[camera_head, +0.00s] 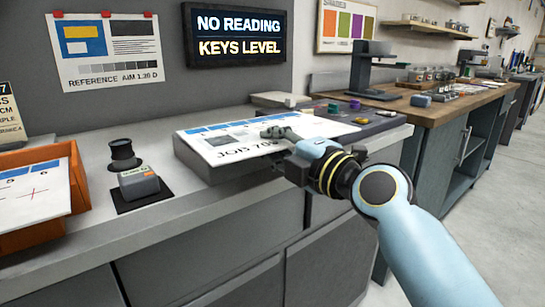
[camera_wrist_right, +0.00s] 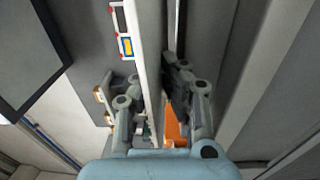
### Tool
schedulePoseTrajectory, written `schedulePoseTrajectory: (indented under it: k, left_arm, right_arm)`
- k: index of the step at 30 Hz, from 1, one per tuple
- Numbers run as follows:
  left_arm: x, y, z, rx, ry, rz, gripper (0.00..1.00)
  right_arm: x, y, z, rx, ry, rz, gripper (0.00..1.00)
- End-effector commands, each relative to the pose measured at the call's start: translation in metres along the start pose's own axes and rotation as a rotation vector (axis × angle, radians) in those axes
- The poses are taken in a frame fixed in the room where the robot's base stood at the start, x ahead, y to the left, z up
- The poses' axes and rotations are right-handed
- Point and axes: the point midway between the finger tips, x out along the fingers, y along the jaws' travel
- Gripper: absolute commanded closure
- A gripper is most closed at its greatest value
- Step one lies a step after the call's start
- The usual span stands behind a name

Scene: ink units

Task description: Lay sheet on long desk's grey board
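The white sheet (camera_head: 225,140) with blue bars and "JOB 70" print lies over the left part of the grey board (camera_head: 200,166), a slab on the long desk (camera_head: 90,240). My right gripper (camera_head: 278,147) is at the sheet's front right edge. One finger shows above the sheet; the other is mostly hidden. In the right wrist view, the fingers (camera_wrist_right: 150,90) stand a little apart on either side of a pale strip that looks like the sheet's edge. Whether they press on it is unclear. My left gripper is out of view.
An orange tray (camera_head: 78,185) with printed sheets stands at the left. Coloured knobs (camera_head: 355,105) are on the right part. A wooden-topped bench (camera_head: 440,110) stands farther right.

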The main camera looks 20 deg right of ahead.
Motion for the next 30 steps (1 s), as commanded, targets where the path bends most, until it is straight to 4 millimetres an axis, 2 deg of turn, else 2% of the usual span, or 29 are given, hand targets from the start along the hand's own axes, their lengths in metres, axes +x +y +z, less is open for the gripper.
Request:
schedulePoseTrajectory:
  k: [1, 4, 15, 21, 30]
  left_arm:
    - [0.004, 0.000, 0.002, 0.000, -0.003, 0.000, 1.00]
    - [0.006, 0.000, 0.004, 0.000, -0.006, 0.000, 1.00]
    - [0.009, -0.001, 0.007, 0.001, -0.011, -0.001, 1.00]
    - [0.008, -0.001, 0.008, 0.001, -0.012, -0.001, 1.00]
    - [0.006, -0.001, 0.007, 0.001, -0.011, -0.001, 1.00]
  right_arm:
    - [-0.001, -0.012, 0.000, 0.002, 0.000, -0.005, 1.00]
    - [-0.001, -0.022, 0.000, 0.001, -0.001, -0.003, 1.00]
    - [-0.002, -0.025, 0.001, 0.000, -0.001, -0.001, 1.00]
    - [-0.002, -0.024, 0.001, 0.000, -0.001, -0.001, 0.72]
    - [-0.002, -0.022, 0.001, 0.000, -0.001, -0.001, 0.71]
